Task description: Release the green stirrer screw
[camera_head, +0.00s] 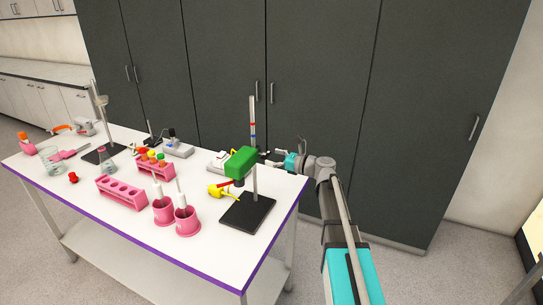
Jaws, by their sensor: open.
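The green stirrer (240,162) is a green block on a grey rod with a black base plate (248,213), near the right end of the white table. Its screw is too small to make out. A yellow piece (222,192) and a red piece show just below and left of the green block.
Two pink cups (187,222) with white-handled tools stand left of the base plate. Pink tube racks (121,193), a flask, a beaker and other stands fill the left of the table (200,252). Dark cabinets stand behind.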

